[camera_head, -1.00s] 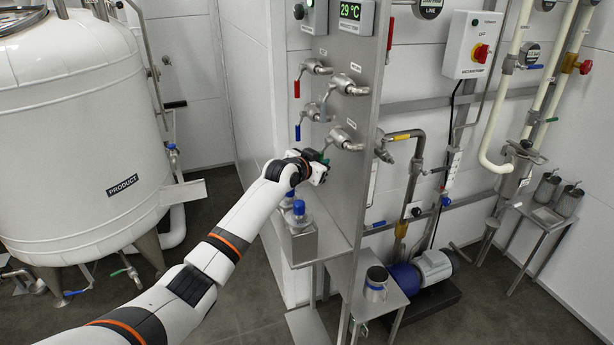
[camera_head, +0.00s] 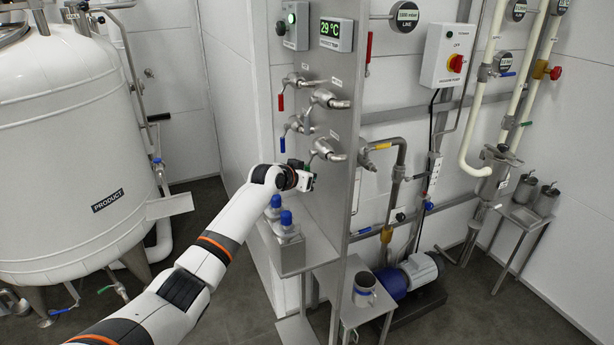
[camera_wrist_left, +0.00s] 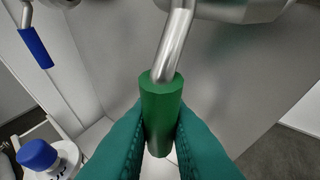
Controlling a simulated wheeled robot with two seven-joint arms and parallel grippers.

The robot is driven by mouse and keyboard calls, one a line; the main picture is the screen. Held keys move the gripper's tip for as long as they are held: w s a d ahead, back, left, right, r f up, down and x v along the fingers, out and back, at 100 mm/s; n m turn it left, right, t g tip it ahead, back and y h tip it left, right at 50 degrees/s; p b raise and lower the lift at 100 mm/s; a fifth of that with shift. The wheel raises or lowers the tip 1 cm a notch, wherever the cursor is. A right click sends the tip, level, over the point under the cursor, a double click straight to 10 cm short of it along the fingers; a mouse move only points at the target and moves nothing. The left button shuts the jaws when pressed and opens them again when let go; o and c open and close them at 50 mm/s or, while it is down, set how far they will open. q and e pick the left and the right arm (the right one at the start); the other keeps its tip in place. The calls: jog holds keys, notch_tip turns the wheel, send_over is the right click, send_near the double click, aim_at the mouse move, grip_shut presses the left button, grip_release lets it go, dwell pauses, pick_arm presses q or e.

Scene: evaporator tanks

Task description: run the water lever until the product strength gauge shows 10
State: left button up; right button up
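A lever with a green grip (camera_head: 309,160) hangs from the lowest valve on the steel panel. The green grip (camera_wrist_left: 161,105) also shows up close in the left wrist view. My left gripper (camera_head: 308,180) is at this lever, with its teal fingers on both sides of the grip and seemingly touching it. A blue-handled lever (camera_head: 283,144) and a red-handled lever (camera_head: 281,102) hang above it. The valve labels are too small to read, so I cannot tell which is water. No readable strength gauge shows. My right gripper is out of view.
A display (camera_head: 336,34) on the panel reads 29 °C. Blue-capped bottles (camera_head: 286,220) stand on a shelf below the levers. The large product tank (camera_head: 65,150) is at left. A pump (camera_head: 415,272) and a metal cup (camera_head: 365,287) are low on the right.

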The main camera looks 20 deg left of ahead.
pick_arm(q)
jog(key=o, duration=0.4)
jog(key=shift+o, duration=0.2)
jog(key=b+v, duration=0.2)
jog(key=v, duration=1)
